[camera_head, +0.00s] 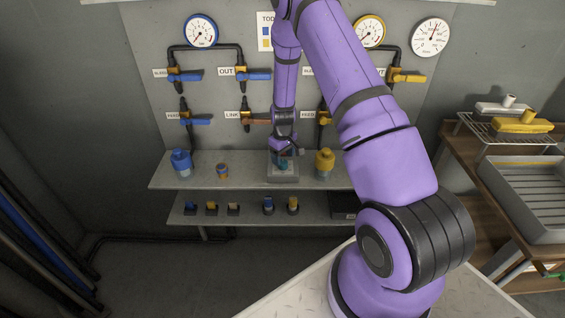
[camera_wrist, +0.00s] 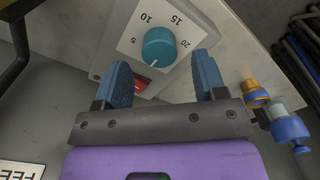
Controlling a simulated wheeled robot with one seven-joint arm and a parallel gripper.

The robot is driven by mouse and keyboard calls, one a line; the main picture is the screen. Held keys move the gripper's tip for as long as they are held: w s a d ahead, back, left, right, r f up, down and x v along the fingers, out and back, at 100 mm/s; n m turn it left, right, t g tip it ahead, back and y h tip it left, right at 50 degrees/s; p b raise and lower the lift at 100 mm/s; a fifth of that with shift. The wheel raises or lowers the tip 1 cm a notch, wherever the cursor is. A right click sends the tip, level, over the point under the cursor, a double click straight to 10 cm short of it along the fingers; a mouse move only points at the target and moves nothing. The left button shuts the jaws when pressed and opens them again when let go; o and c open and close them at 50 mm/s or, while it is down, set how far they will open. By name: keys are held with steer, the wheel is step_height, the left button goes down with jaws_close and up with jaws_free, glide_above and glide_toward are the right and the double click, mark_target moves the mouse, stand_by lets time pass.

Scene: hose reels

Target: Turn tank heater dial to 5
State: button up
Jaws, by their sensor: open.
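The tank heater dial is a round teal knob (camera_wrist: 159,46) on a white scale plate of a grey heater box (camera_head: 283,178). In the wrist view its white pointer mark points down and slightly left, past the 5 and away from the printed 5, 10 and 15. My gripper (camera_wrist: 162,62) is open, its two blue fingers on either side of the near part of the dial, with gaps to the knob. Contact is not visible. In the head view my gripper (camera_head: 284,150) is over the heater box, with the teal knob (camera_head: 283,164) partly hidden beneath it.
A red switch (camera_wrist: 140,86) is beside the left finger. On the shelf (camera_head: 250,173) stand a blue bottle-like fitting (camera_head: 181,163), a small orange-blue fitting (camera_head: 222,170) and a yellow one (camera_head: 325,163). Valves and gauges cover the panel behind.

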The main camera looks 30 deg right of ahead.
mark_target(283, 162)
steer(key=shift+f, duration=1.6)
steer(key=c, duration=0.9)
steer(key=m, duration=1.1)
steer(key=shift+m, duration=0.4)
